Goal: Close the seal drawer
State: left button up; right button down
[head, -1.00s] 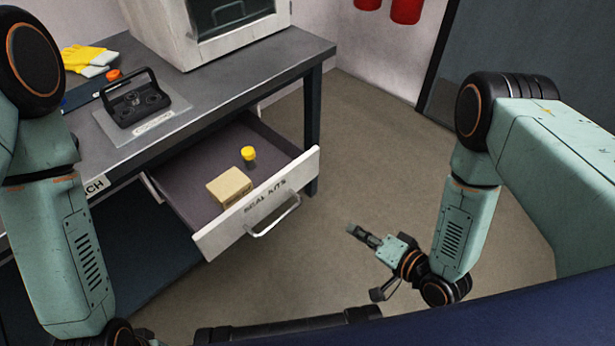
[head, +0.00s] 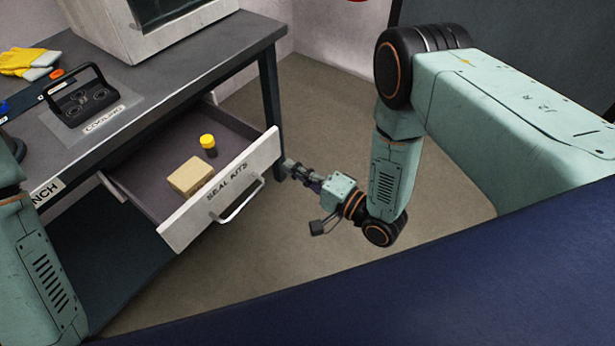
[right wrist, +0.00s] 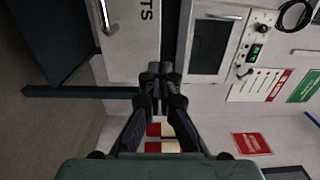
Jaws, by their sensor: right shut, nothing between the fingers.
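The seal drawer (head: 170,228), with a white front labelled "SEAL KITS", stands pulled out from under the grey bench. Its metal bar handle (head: 240,203) is on the front. Inside lie a tan box (head: 191,175) and a small yellow-capped container (head: 208,143). My right gripper (head: 288,166) is shut and empty, close to the right end of the drawer front; I cannot tell if it touches. In the right wrist view, its fingers (right wrist: 160,72) are together, with the drawer front (right wrist: 132,40) and part of the handle (right wrist: 108,18) beyond. My left gripper is out of view.
On the bench (head: 180,72) are a black handled device (head: 80,98) on a "COOLING" plate, yellow gloves (head: 28,62) and a light cabinet (head: 110,35). A dark bench leg (head: 270,90) stands behind the drawer's right end. Floor right of the drawer is clear.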

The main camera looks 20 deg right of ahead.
aim_at(258, 147)
jog(key=b+x, duration=0.1)
jog(key=x, duration=0.7)
jog(key=shift+b, duration=0.4)
jog(key=shift+w, duration=0.2)
